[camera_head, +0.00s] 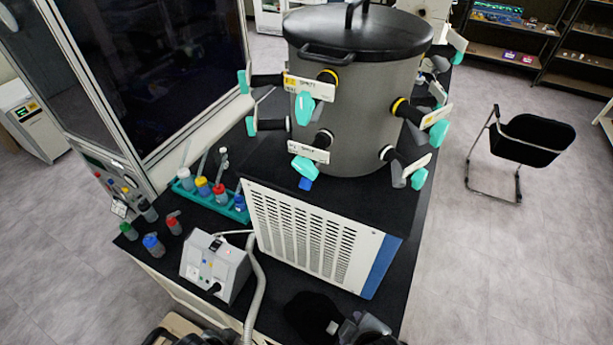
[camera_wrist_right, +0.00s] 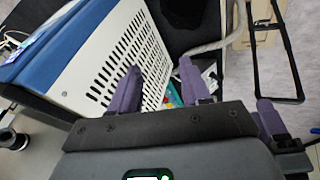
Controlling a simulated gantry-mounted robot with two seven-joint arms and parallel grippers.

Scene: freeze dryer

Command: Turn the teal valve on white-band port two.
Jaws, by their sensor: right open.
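In the head view a grey drum (camera_head: 353,115) with a black lid stands on the white-and-blue freeze dryer cabinet (camera_head: 310,235). Ports with teal valve handles ring it. A front lower port has a white band (camera_head: 323,139), a white label (camera_head: 308,152) and a teal valve (camera_head: 304,168). Another white band (camera_head: 386,153) is on the lower right port, with a teal handle (camera_head: 419,179) nearby. Label numbers are too small to read surely. My right gripper (camera_wrist_right: 160,72) is open and empty, its purple fingers before the cabinet's vented side. My left gripper is not identifiable.
Two upper ports carry yellow bands (camera_head: 328,76). A teal rack (camera_head: 208,197) of capped bottles and a small grey device (camera_head: 214,268) with a hose stand left of the cabinet. A black chair (camera_head: 533,148) is on the right. The floor between bench and chair is clear.

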